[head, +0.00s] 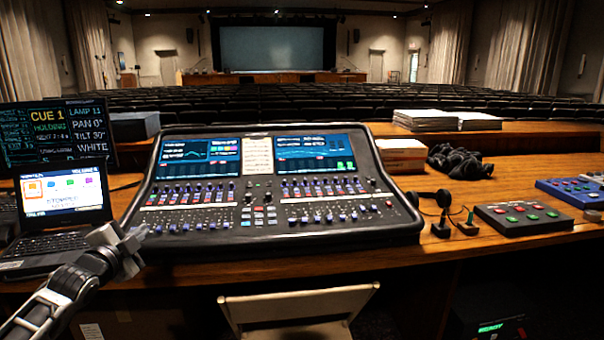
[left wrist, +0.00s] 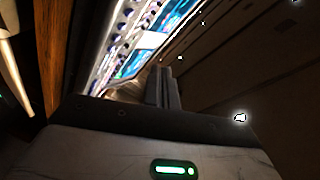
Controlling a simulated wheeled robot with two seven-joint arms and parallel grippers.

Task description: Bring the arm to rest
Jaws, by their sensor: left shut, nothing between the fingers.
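My left gripper (head: 134,240) is in the head view at the lower left, in front of the laptop's right edge and the mixing desk's front left corner. Its fingers are shut with nothing between them. In the left wrist view the closed fingers (left wrist: 165,88) stand together against a dark background. The mixing desk (head: 270,190) lies on the wooden table, with lit screens, faders and knobs. It also shows in the left wrist view (left wrist: 128,40), tilted. My right gripper is in neither view.
A laptop (head: 62,195) stands at the left below a cue monitor (head: 55,130). Right of the desk lie headphones (head: 430,197), a button box (head: 522,217), a blue box (head: 575,190) and a book stack (head: 402,152). A pale chair (head: 298,305) stands in front of the table.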

